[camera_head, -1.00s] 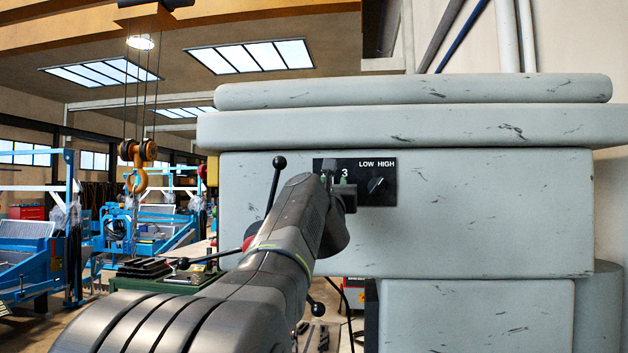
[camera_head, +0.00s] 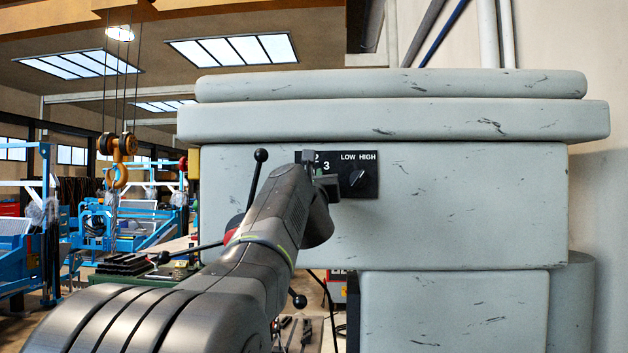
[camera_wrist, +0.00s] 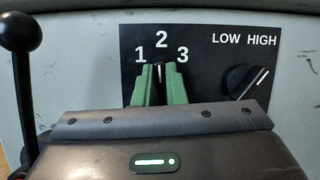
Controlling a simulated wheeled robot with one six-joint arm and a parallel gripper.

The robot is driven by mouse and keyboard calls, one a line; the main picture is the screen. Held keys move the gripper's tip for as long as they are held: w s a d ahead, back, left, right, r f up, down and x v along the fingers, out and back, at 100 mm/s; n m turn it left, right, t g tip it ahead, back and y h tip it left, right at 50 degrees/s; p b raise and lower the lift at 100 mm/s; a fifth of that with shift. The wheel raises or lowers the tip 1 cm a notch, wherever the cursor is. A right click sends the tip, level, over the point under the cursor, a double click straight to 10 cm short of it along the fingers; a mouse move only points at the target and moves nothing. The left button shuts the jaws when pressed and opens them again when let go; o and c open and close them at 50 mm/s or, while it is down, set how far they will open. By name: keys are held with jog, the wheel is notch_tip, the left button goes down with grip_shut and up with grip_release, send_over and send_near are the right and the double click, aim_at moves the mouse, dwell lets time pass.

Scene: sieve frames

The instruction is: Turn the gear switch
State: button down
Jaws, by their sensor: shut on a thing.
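The gear switch (camera_wrist: 158,73) is a dark knob with a white pointer line, on a black panel (camera_wrist: 205,75) marked 1, 2 and 3. Its pointer stands upright, toward the 2. In the wrist view my gripper (camera_wrist: 160,80) has its two green fingers on either side of the knob, shut on it. The lower part of the knob is hidden by the fingers and my wrist housing. In the head view my gripper (camera_head: 316,172) is at the left part of the panel, and my arm hides the knob.
A second knob (camera_wrist: 243,80), marked LOW and HIGH, sits to the right on the same panel, its pointer toward HIGH. A black ball-ended lever (camera_wrist: 20,45) stands close on the left. The grey machine housing (camera_head: 470,205) surrounds the panel. A crane hook (camera_head: 118,160) hangs far left.

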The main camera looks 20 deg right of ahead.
jog(key=shift+w+a+n+y+b, duration=0.1)
jog(key=shift+n+y+b, duration=0.25)
jog(key=shift+n+y, duration=1.2)
jog(key=shift+s+n+y+b, duration=0.1)
jog(key=shift+n+y+b, duration=0.4)
jog(key=shift+n, duration=2.1)
jog(key=shift+w+a+n+y+b, duration=0.1)
jog(key=shift+n+y+b, duration=0.15)
jog(key=shift+n+y, duration=1.35)
jog(key=shift+n+h, duration=0.45)
jog(key=shift+n, duration=0.1)
jog(key=c, duration=1.5)
grip_release()
jog(key=shift+f, duration=0.1)
jog(key=b+v, duration=0.5)
jog(key=v, duration=0.8)
jog(key=shift+s+a+f, duration=0.1)
jog(key=shift+s+f, duration=0.1)
jog(key=shift+s, duration=0.15)
